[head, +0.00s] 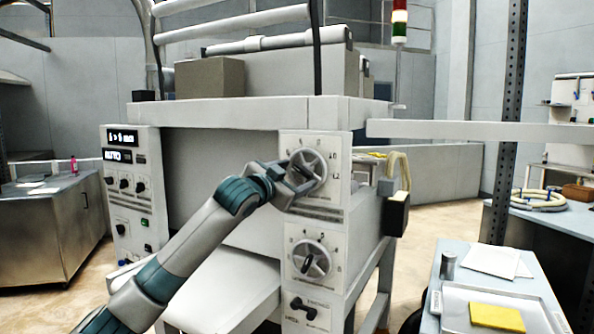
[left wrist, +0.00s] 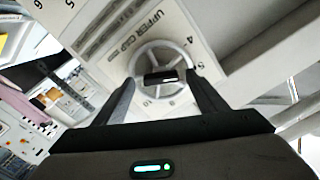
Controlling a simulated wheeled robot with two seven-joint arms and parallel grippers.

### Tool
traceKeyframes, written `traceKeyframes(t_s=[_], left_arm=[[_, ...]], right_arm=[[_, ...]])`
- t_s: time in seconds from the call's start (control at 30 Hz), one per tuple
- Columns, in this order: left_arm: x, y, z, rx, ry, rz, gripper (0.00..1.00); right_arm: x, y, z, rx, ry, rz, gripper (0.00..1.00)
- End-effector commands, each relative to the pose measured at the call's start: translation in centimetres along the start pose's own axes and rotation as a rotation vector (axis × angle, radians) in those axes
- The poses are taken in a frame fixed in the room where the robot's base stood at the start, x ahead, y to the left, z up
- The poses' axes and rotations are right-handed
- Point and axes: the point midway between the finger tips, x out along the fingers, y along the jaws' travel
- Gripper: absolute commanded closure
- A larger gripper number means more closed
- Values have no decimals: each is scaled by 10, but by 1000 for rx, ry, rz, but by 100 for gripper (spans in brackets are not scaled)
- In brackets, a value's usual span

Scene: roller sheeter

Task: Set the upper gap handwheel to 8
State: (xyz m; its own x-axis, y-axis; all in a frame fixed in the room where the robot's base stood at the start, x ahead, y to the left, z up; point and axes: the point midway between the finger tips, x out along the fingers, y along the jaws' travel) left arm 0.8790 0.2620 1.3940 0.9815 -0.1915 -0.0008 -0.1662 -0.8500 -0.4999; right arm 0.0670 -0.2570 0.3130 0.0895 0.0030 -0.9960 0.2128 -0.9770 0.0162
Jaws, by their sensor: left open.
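The upper gap handwheel (head: 318,164) is a grey spoked wheel with a dark bar across its hub, on the white front panel (head: 340,210) of the machine. My left gripper (head: 299,178) is at this wheel, covering its left part in the head view. In the left wrist view the wheel (left wrist: 163,57) lies straight ahead under the printed words "UPPER GAP". The open fingers (left wrist: 163,80) stand on either side of the dark bar, with gaps visible. Contact with the wheel cannot be told. The wheel's exact setting is not readable. My right gripper is not in view.
A similar lower handwheel (head: 311,259) sits below on the same panel, with a small black switch (head: 303,307) under it. A control panel (head: 130,185) with displays and knobs is at the left. A side table (head: 440,285) with a yellow pad (head: 496,317) stands at the right.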

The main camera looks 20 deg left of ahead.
Motion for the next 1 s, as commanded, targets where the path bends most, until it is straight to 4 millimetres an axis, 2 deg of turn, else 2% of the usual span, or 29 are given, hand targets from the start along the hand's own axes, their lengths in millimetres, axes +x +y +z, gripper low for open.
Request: traceKeyframes(t_s=[0.2,0.5,0.67,0.7,1.0], left_arm=[[12,0,0,1,0,-1,34],[12,0,0,1,0,-1,34],[12,0,0,1,0,0,73],[12,0,0,1,0,0,76],[12,0,0,19,-1,0,76]], right_arm=[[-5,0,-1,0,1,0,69],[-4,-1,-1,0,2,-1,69],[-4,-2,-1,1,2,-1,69],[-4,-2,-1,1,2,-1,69],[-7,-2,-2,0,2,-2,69]])
